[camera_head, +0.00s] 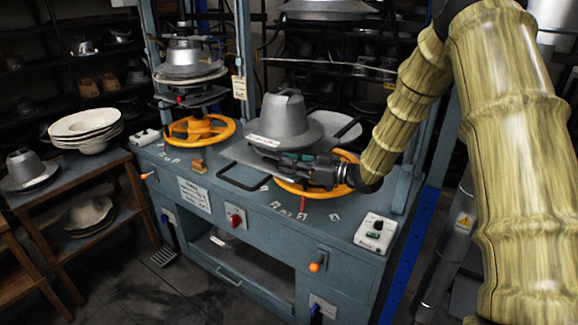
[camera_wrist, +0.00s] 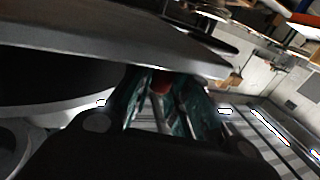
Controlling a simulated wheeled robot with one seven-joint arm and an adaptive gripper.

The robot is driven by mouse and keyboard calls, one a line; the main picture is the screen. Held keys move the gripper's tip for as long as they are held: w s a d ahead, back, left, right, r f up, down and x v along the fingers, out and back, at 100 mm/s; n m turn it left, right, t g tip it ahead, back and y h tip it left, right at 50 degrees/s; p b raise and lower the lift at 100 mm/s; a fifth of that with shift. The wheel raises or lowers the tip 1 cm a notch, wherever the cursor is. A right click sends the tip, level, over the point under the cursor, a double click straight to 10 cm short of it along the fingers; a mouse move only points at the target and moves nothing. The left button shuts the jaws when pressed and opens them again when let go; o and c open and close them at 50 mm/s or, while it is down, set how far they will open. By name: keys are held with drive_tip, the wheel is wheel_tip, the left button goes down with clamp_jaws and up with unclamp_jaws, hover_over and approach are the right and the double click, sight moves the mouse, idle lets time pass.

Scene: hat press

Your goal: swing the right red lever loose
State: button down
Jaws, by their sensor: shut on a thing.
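In the head view my gripper (camera_head: 282,158) reaches in from the right, below the grey hat form (camera_head: 283,120) and above the right orange wheel (camera_head: 318,191). The lever's grip is hidden behind my fingers there. How far the lever is turned cannot be told.
The blue-grey press bench (camera_head: 262,208) carries a left press with another orange wheel (camera_head: 198,130). A black handle (camera_head: 240,180) juts out left of my gripper. A control box (camera_head: 376,232) stands at the right corner. Blue uprights flank the presses.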

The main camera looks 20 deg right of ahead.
idle(0.6)
drive_tip(key=c, duration=1.3)
unclamp_jaws()
drive_tip(key=shift+w, duration=0.1)
drive_tip(key=shift+c, duration=0.2)
drive_tip(key=v, duration=1.2)
drive_tip(key=shift+d, duration=0.15)
drive_tip(key=shift+w+f, duration=0.1)
